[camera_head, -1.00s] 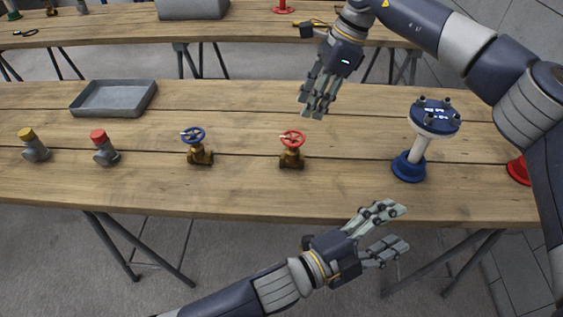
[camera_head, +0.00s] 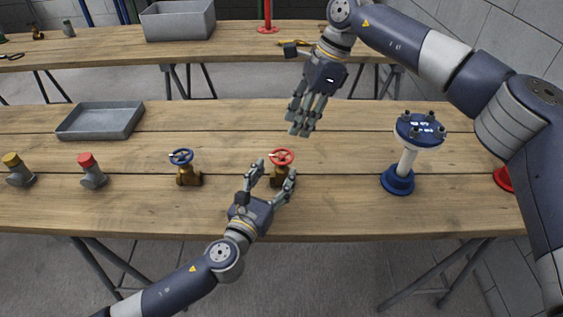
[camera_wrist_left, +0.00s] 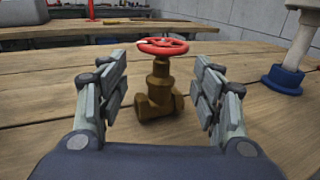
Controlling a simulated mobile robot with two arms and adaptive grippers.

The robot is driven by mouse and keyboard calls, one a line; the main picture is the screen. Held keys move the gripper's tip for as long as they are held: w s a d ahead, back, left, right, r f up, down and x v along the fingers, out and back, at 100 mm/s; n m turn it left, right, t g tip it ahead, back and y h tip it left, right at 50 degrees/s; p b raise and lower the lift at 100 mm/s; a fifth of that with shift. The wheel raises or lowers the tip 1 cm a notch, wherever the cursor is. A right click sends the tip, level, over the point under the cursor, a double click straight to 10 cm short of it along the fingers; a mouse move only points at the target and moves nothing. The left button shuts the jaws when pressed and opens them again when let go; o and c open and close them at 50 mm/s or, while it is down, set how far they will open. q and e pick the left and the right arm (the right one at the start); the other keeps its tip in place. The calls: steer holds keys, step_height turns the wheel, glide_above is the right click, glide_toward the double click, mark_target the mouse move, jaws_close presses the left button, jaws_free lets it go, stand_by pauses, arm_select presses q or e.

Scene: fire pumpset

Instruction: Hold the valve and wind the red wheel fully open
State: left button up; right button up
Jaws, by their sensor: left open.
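The brass valve with the red wheel (camera_head: 281,157) stands upright on the near workbench. In the left wrist view its red wheel (camera_wrist_left: 163,46) and brass body (camera_wrist_left: 158,92) show between and beyond my fingers, and no contact is visible. My left gripper (camera_head: 270,178) is open in front of the valve, its fingers to either side; it also shows in the left wrist view (camera_wrist_left: 160,98). My right gripper (camera_head: 300,128) hangs above the bench behind and slightly right of the valve, fingers pointing down. Whether it is open or shut is unclear.
A brass valve with a blue wheel (camera_head: 186,168) stands to the left. Further left are a red-capped fitting (camera_head: 90,171), a yellow-capped fitting (camera_head: 17,170) and a grey tray (camera_head: 100,121). A blue-and-white stand (camera_head: 405,160) is at right. A second bench (camera_head: 110,45) lies behind.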

mark_target(288, 153)
arm_select(q)
steer(key=x, duration=0.9)
jaws_close()
stand_by(1.1)
steer(key=shift+o, duration=1)
jaws_free()
